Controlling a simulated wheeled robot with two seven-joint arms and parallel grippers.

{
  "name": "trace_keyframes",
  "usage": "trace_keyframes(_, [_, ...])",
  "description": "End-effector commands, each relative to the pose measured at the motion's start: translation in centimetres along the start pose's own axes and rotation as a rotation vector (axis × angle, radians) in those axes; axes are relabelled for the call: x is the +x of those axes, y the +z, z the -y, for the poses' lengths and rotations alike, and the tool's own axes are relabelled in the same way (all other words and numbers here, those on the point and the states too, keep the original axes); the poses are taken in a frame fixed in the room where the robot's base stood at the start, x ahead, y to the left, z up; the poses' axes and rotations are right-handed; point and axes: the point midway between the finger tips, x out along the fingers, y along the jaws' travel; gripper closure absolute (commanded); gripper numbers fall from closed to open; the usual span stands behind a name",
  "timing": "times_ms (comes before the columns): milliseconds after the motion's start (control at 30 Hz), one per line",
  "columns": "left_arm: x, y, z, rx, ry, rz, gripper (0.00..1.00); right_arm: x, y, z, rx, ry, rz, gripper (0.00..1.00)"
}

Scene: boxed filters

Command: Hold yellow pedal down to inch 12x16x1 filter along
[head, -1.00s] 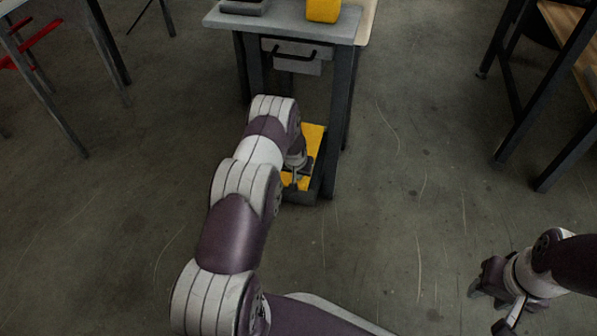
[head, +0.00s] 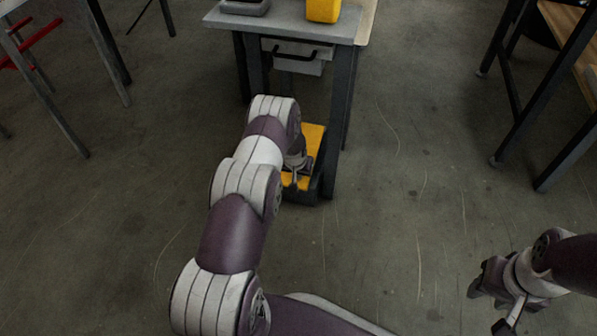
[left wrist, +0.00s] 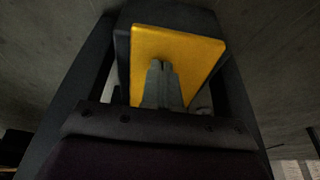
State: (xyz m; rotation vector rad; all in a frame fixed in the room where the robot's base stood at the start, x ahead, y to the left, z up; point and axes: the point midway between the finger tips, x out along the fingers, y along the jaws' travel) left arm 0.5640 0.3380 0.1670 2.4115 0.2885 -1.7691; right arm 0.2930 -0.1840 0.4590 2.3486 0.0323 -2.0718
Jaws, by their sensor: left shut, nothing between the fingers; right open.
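The yellow pedal (head: 313,138) sits in a dark housing (head: 319,185) on the floor at the foot of a grey-topped table. My left arm hides part of it in the head view. My left gripper (head: 295,184) is shut and empty, with its fingertips at the pedal's plate. In the left wrist view the closed fingers (left wrist: 162,82) lie over the yellow plate (left wrist: 190,48) and seem to touch it; how far it is pressed is unclear. My right gripper (head: 493,308) is open and empty over bare floor at the lower right. No 12x16x1 filter can be made out.
The grey table (head: 285,24) carries a yellow block (head: 323,9) and a dark grey item (head: 245,6) at the top edge. Its legs flank the pedal. A wooden-topped bench (head: 577,35) stands at right, and a red-barred frame (head: 40,42) at left. The floor between is clear.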

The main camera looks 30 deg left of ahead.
Motion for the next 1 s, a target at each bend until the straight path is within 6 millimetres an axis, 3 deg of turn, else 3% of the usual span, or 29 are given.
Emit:
trace_keyframes(33, [0.9, 1.6, 0.0, -0.001, 0.002, 0.03, 1.0, 0.2, 0.0, 0.0, 0.0, 0.0, 0.0, 0.57])
trace_keyframes(167, [0.0, 1.2, 0.0, 0.0, 0.001, 0.028, 1.0, -0.6, -0.1, 0.0, 0.0, 0.0, 0.0, 0.57])
trace_keyframes(400, [-5.5, -1.2, -0.2, 0.003, -0.001, 0.005, 1.0, -5.1, -0.6, 0.0, 0.0, 0.0, 0.0, 0.57])
trace_keyframes(700, [-12.1, -0.6, -0.2, 0.002, -0.001, -0.002, 1.0, -8.5, -1.0, 0.0, 0.0, 0.0, 0.0, 0.57])
trace_keyframes(1000, [-14.2, -0.3, -0.1, 0.003, -0.002, -0.006, 1.0, -9.0, -1.1, 0.0, 0.0, 0.0, 0.0, 0.57])
